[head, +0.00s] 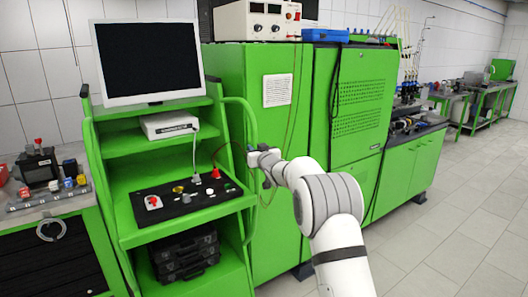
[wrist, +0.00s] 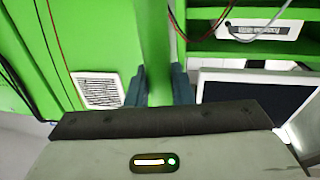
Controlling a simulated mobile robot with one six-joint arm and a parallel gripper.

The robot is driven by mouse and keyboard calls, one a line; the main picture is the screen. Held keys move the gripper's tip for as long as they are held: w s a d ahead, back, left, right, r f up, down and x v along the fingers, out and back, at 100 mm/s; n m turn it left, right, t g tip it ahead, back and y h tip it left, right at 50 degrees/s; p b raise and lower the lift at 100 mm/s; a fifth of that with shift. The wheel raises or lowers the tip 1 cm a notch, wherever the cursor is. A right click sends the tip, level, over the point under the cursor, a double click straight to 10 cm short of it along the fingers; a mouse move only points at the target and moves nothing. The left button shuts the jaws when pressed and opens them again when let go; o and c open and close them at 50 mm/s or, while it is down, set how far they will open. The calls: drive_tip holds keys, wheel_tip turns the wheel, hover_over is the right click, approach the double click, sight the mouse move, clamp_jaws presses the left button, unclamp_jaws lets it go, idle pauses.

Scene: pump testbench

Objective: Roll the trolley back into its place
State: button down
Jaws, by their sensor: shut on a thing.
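The trolley (head: 120,147) is a green frame with shelves, standing upright between the workbench on the left and the tall green cabinet. It carries a monitor (head: 148,57), a white box (head: 168,124), a black panel with small parts, and black cases (head: 183,255) low down. A curved green tube (head: 250,117) forms a handle on its right side. My gripper (head: 262,160) is at this handle. In the wrist view, its dark fingers (wrist: 158,88) are on both sides of the green handle bar (wrist: 157,50) and shut on it. The trolley's wheels are out of view.
The tall green cabinet (head: 235,72) stands close behind and right of the trolley, with thin cables hanging on it. The workbench (head: 50,208) with small devices is close on the left. The tiled floor (head: 450,230) is open at the right.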

drive_tip(key=shift+a+f, duration=0.25)
drive_tip(key=c, duration=1.5)
unclamp_jaws()
drive_tip(key=shift+o, duration=0.9)
drive_tip(key=shift+d+r, duration=0.1)
drive_tip(key=shift+r, duration=0.05)
drive_tip(key=b+v, duration=0.2)
drive_tip(key=v, duration=0.5)
drive_tip(key=shift+s+d, duration=0.15)
drive_tip(key=shift+s, duration=0.2)
drive_tip(key=shift+d, duration=0.1)
